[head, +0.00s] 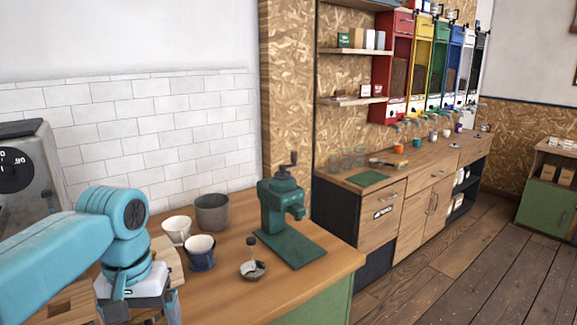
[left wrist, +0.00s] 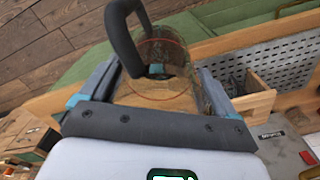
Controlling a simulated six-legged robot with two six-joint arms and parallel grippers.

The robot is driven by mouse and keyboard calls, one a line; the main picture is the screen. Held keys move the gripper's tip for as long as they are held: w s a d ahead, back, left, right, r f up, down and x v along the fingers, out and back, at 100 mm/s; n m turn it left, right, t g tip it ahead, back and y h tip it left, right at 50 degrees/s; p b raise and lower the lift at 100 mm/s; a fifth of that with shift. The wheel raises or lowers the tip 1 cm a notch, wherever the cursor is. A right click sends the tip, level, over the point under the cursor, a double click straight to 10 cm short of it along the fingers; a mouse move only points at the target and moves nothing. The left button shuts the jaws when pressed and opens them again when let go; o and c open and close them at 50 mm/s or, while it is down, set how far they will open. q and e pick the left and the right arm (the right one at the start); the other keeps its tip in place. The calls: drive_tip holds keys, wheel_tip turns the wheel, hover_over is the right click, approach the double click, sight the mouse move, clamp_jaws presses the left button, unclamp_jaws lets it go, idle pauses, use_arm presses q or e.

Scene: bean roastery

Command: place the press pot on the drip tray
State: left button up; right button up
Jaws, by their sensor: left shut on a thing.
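The press pot (left wrist: 180,90) shows in the left wrist view as a clear glass body with a red ring and a dark handle (left wrist: 122,35). My left gripper (left wrist: 155,92) is shut on it, with a finger on either side of the glass. In the head view my left gripper (head: 140,308) is at the bottom left over the wooden counter, its fingers cut off by the frame edge, and I cannot make out the pot there. A grey perforated panel (left wrist: 285,75) shows at right in the left wrist view; I cannot tell whether it is the drip tray. My right gripper is not in view.
On the counter (head: 310,278) stand a green hand grinder (head: 281,200), a grey canister (head: 212,212), a white cup (head: 176,230), a blue-and-white cup (head: 200,252) and a small dark dish (head: 252,269). A metal machine (head: 28,175) with a dial stands at left. The counter's front right is clear.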

use_arm(q)
drive_tip(key=d+f, duration=0.2)
drive_tip(key=f, duration=0.8)
drive_tip(key=d+f+m, duration=0.1)
drive_tip(key=f, duration=0.9)
drive_tip(key=shift+w+d+f, duration=0.3)
drive_tip(key=shift+w+d, duration=0.05)
drive_tip(key=shift+w, duration=0.1)
